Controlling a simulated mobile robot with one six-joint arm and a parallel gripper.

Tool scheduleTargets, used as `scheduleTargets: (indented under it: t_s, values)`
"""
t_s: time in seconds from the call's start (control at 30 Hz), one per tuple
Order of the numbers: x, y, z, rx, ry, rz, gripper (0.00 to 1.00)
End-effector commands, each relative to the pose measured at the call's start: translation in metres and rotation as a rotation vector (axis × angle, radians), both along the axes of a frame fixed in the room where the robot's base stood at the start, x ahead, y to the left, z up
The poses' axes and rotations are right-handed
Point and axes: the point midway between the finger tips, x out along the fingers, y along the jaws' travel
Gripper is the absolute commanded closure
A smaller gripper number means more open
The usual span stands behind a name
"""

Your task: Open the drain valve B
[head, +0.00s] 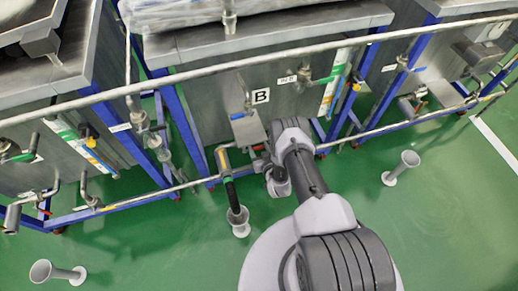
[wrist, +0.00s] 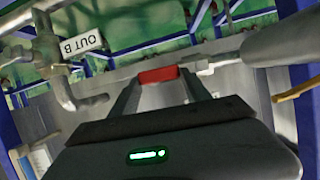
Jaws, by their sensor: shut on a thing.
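The red handle (wrist: 158,74) of a valve lies between the two fingers of my gripper (wrist: 159,78) in the wrist view. The gripper is shut on it. Metal pipe fittings (wrist: 203,66) sit just right of the handle. A white label reading OUT B (wrist: 81,43) shows upside down to the left. In the head view my arm reaches to the lower front of the steel tank marked B (head: 260,96).
Similar tanks stand on either side. Pipes and a blue frame (head: 186,120) crowd the front. Green floor (head: 440,220) is clear at right, apart from a drain funnel (head: 401,168).

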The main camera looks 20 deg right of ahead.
Motion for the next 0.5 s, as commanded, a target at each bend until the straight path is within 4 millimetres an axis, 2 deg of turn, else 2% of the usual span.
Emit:
scheduleTargets:
  t_s: [0.13,0.33,0.37,0.47,0.5]
  values:
    - [-0.0010,0.0020,0.0067,-0.066,0.002,0.002,1.00]
    - [-0.0010,0.0014,0.0035,-0.075,0.002,0.001,1.00]
    - [-0.0010,0.0014,0.0035,-0.075,0.002,0.001,0.43]
    - [-0.0008,0.0014,0.0036,-0.075,0.002,0.001,0.23]
    - [-0.0008,0.0013,0.0037,-0.075,0.001,0.001,0.23]
